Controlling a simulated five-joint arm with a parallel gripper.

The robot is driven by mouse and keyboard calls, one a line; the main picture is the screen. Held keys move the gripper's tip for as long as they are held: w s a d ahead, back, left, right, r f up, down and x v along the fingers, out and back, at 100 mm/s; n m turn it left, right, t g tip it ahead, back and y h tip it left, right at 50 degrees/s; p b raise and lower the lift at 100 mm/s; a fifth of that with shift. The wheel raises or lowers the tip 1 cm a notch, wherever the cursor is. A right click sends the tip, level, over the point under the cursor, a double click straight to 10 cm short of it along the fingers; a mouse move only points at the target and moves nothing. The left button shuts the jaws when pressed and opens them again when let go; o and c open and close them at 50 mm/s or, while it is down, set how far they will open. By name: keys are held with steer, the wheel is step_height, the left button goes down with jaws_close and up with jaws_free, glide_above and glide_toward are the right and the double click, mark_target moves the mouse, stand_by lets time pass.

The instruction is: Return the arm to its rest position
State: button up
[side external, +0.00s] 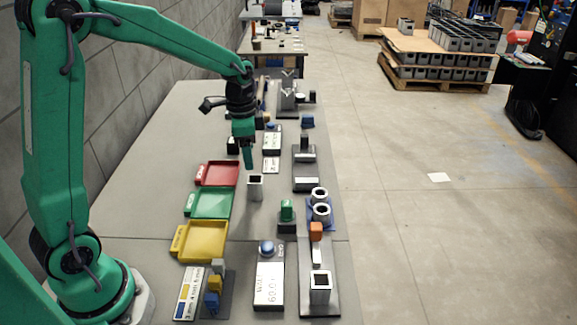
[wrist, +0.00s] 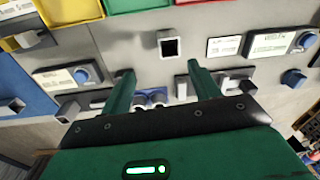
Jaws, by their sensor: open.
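My gripper (side external: 248,160) hangs from my green arm over the middle of the table, pointing down. In the wrist view its two green fingers (wrist: 160,80) are spread apart with nothing between them. A small grey square tube (side external: 255,188) stands upright on the table just below the fingers in the side view. In the wrist view the tube (wrist: 169,44) shows its dark opening, beyond the fingertips and apart from them.
Red (side external: 217,174), green (side external: 209,203) and yellow (side external: 203,241) trays lie to the left. A blue holder with two round tubes (side external: 320,206), an orange-topped fixture (side external: 316,232) and a white display unit (side external: 269,285) stand right and front. The table left of the trays is bare.

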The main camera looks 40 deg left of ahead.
steer(key=s+d+r+n+t, duration=0.2)
steer(key=s+r+n, duration=0.2)
steer(key=s, duration=0.5)
steer(key=s+d+r+n+t, duration=0.2)
steer(key=s+r, duration=0.4)
steer(key=s, duration=0.4)
steer(key=shift+s+d+r+n+t, duration=0.3)
steer(key=shift+d+r+n+t, duration=0.1)
steer(key=shift+d+n, duration=0.45)
